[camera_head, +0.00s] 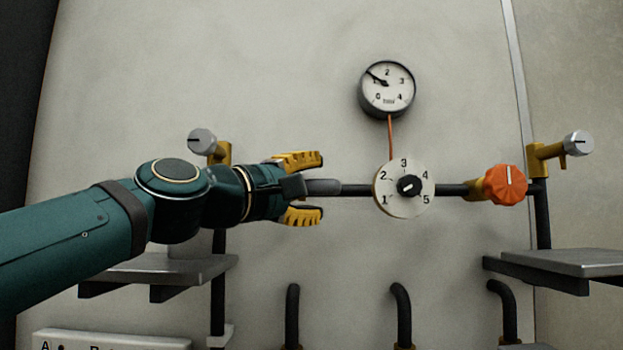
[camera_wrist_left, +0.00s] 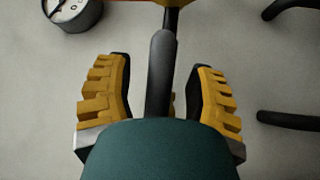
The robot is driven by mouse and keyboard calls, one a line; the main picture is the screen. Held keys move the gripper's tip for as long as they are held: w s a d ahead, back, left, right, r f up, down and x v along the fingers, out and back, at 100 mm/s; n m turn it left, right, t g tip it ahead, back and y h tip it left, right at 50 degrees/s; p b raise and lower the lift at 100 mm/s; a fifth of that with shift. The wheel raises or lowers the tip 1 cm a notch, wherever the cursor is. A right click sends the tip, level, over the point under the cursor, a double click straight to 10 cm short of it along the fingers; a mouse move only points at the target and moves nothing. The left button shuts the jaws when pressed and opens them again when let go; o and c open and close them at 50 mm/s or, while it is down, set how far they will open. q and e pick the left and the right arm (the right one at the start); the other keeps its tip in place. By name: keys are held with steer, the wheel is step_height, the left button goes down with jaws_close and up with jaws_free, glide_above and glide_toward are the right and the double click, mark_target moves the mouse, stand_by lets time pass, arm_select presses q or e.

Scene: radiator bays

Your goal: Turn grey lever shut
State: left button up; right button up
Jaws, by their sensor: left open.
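The grey lever (camera_head: 322,186) lies level, in line with the dark horizontal pipe (camera_head: 355,190), left of the numbered dial. My left gripper (camera_head: 304,187) comes in from the left and is open. One yellow-padded finger is above the lever and one below, with a gap to each. In the left wrist view the lever (camera_wrist_left: 160,75) runs between the two spread fingers (camera_wrist_left: 158,97), apart from both. A bit of yellow shows behind it; the lever's mount is mostly hidden by my gripper. My right gripper is not in view.
The white dial (camera_head: 395,205) with a black knob sits right of the lever, below a round gauge (camera_head: 387,90). An orange knob (camera_head: 505,185) is further right. Grey-capped yellow valves (camera_head: 202,141) (camera_head: 577,143) stand either side. Grey shelves (camera_head: 580,262) and bent pipes (camera_head: 401,300) are below.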

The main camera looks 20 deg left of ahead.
arm_select(q)
steer(key=shift+w+d, duration=0.15)
steer(key=shift+w, duration=0.15)
steer(key=shift+c, duration=0.4)
steer(key=shift+s, duration=0.1)
jaws_close()
